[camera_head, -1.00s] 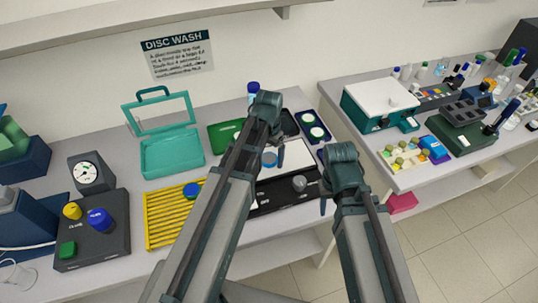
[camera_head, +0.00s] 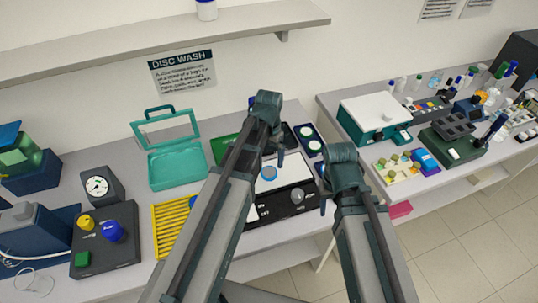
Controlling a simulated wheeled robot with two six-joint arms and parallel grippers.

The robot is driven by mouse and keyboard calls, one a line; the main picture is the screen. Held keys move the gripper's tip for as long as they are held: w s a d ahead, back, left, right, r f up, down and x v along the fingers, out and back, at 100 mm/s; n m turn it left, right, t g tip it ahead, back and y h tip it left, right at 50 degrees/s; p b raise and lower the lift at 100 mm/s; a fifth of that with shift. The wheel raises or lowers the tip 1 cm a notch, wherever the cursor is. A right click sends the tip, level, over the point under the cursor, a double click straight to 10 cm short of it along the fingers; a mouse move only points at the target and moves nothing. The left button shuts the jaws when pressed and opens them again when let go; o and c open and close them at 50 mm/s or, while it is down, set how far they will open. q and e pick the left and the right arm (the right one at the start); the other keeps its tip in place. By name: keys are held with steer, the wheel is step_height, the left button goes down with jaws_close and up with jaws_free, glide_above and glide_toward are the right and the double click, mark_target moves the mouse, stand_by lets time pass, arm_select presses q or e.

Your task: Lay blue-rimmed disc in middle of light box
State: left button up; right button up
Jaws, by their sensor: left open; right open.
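The blue-rimmed disc (camera_head: 269,173) lies on the white top of the light box (camera_head: 292,171), left of the top's visible middle. The light box has a black front with a knob, and my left arm hides its left part. My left gripper (camera_head: 280,158) is open and empty, pointing down just beyond and to the right of the disc, apart from it. My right gripper (camera_head: 322,205) is open and empty, near the light box's front right corner.
A yellow rack (camera_head: 172,218) stands left of the light box, partly behind my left arm. A teal open case (camera_head: 177,168) and a dark tray with white discs (camera_head: 308,140) stand behind. A dark control box (camera_head: 105,240) is at left. A second bench (camera_head: 425,185) is at right.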

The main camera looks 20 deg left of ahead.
arm_select(q)
step_height(320, 180, up, 5)
steer(key=p, duration=0.4)
steer(key=s+d+y, duration=0.1)
steer(key=s+d, duration=0.9)
steer(key=s, duration=0.4)
steer(key=shift+s+d+f+n+b, duration=0.2)
steer(key=shift+d+n+b, duration=0.1)
steer(key=shift+n, duration=0.1)
arm_select(e)
step_height(320, 180, up, 5)
steer(key=shift+f, duration=0.2)
steer(key=shift+f, duration=0.1)
